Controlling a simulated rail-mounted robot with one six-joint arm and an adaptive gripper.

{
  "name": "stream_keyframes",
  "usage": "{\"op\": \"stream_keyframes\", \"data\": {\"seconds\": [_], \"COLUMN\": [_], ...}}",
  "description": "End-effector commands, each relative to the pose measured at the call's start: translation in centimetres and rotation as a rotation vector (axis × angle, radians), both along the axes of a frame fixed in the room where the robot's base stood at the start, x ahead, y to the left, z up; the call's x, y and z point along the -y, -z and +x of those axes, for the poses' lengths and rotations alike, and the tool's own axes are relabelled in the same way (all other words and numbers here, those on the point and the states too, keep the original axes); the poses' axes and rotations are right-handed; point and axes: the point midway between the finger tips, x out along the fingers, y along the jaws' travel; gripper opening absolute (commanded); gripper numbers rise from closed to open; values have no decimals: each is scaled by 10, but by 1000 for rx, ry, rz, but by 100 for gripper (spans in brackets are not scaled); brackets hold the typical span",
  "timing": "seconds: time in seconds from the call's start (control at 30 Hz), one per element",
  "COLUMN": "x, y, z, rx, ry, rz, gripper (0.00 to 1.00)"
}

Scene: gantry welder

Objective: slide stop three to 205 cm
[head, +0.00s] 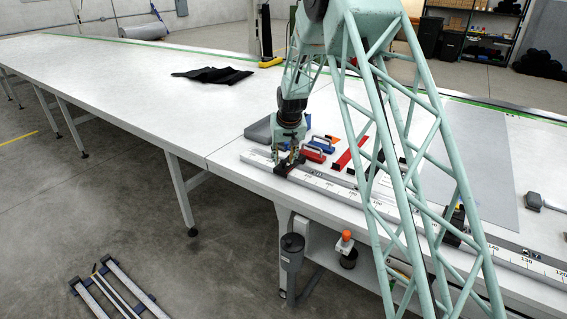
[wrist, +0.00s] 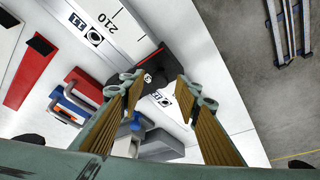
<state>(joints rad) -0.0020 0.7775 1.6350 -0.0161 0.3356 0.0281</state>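A dark stop (wrist: 152,72) sits across the ruler rail (wrist: 120,25) just beyond my fingertips in the wrist view, close to the printed 210. It has small white marks that I cannot read for certain. In the head view the stop (head: 287,168) is a dark block at the left part of the rail (head: 330,186), partly hidden by my gripper. My gripper (head: 289,150) points down over it. In the wrist view my gripper (wrist: 158,88) is open, with one finger on each side of the stop; I cannot tell whether either finger touches it.
Red and blue clamps (head: 318,146) and a red bar (head: 349,154) lie behind the rail. A second dark stop (head: 456,222) stands farther right on the rail. A dark cloth (head: 212,75) lies on the far table. The table's left part is mostly clear.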

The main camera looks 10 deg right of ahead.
Motion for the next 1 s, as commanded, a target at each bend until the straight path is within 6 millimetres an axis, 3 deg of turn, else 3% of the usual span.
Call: {"op": "stream_keyframes", "data": {"seconds": [0.3,0.73,1.0], "x": [0,0,0], "y": [21,24,24], "z": [8,10,9], "rx": [-1,-1,-1], "ry": [0,0,0], "rz": [0,0,0], "gripper": [30,30,6]}}
